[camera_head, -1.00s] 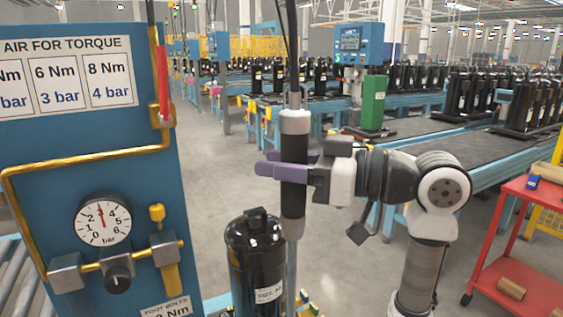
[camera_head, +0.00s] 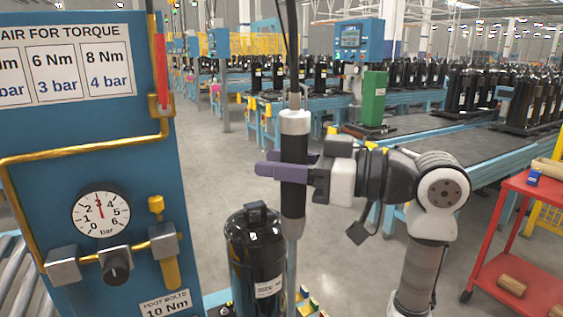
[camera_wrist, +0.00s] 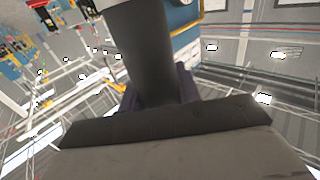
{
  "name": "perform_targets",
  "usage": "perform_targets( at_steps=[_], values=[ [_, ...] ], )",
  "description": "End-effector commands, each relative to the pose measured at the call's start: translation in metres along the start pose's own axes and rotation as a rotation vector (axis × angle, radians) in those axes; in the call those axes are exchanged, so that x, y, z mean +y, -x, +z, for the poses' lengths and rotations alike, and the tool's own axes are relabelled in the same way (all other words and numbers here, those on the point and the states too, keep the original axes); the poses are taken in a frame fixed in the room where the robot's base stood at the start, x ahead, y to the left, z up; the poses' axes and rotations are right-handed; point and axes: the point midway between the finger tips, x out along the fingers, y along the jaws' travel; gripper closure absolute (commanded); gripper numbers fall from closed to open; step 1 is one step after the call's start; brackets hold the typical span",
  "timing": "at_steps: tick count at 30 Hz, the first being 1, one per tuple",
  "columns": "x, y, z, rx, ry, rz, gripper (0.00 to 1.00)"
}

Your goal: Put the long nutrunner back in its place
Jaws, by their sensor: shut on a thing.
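The long nutrunner (camera_head: 294,202) hangs upright in the head view, with a white upper part, a black grip and a thin grey shaft running down. A cable rises from its top. My gripper (camera_head: 285,170) has purple fingers shut around the black grip. In the wrist view the nutrunner's dark body (camera_wrist: 145,50) rises between the fingers. Its lower tip is hidden or out of view at the bottom of the head view.
A black compressor (camera_head: 255,262) stands just left of the nutrunner shaft, close to it. The blue panel (camera_head: 70,185) with gauge (camera_head: 101,214) and yellow pipe fills the left. A red cart (camera_head: 520,240) stands at right. Grey floor between is clear.

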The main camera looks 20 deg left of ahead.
Motion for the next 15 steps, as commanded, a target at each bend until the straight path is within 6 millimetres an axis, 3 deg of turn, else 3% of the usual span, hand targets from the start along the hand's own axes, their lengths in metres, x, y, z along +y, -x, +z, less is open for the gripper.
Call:
perform_targets(
  at_steps=[15],
  values=[
    [0.0001,0.0004,0.0083,0.003,0.0,0.001,1.0]
  ],
)
